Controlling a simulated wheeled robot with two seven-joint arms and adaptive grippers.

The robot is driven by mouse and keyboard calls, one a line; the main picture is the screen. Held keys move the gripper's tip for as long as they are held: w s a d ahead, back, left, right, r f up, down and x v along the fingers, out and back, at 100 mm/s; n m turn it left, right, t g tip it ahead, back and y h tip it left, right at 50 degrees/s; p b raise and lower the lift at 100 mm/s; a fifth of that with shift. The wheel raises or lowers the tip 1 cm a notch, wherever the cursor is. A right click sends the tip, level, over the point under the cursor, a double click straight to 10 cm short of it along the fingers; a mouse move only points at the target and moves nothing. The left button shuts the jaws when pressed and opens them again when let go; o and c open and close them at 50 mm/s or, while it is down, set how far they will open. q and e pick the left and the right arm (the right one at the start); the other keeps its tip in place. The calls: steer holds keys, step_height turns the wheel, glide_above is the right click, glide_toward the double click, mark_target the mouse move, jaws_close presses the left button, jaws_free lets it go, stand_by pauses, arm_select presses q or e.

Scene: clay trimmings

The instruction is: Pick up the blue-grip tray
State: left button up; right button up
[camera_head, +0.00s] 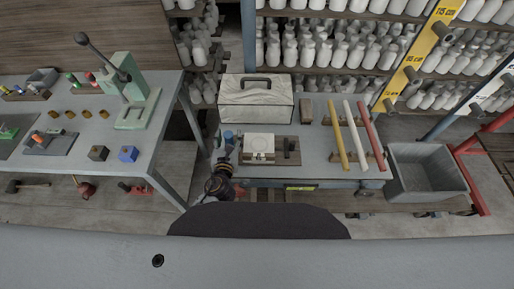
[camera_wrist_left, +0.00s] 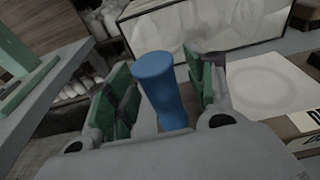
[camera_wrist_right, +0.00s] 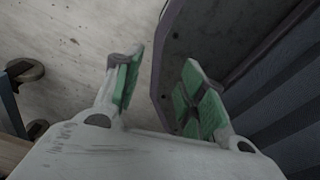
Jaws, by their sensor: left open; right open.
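The tray (camera_head: 281,157) lies on the grey workbench, a brown board with a pale square piece (camera_head: 259,143) on it. A blue grip (camera_head: 228,136) stands upright at its left end. In the left wrist view the blue grip (camera_wrist_left: 160,85) rises between the green pads of my left gripper (camera_wrist_left: 160,98), which is open, with a gap visible on each side. In the head view my left gripper (camera_head: 226,162) is at the tray's left end. My right gripper (camera_wrist_right: 158,88) is open and empty over the pale floor, away from the tray.
A lidded case (camera_head: 256,115) stands behind the tray. Yellow, white and red rods (camera_head: 348,130) lie on supports to the right. A grey bin (camera_head: 427,172) is beyond them. A second table (camera_head: 75,125) with tools is at left, across a gap.

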arm_select(q)
steer(key=c, duration=0.8)
jaws_close()
steer(key=shift+w, duration=0.1)
arm_select(e)
steer(key=shift+a, duration=0.55)
arm_select(q)
steer(key=shift+r, duration=0.15)
arm_select(e)
steer(key=shift+d, duration=0.25)
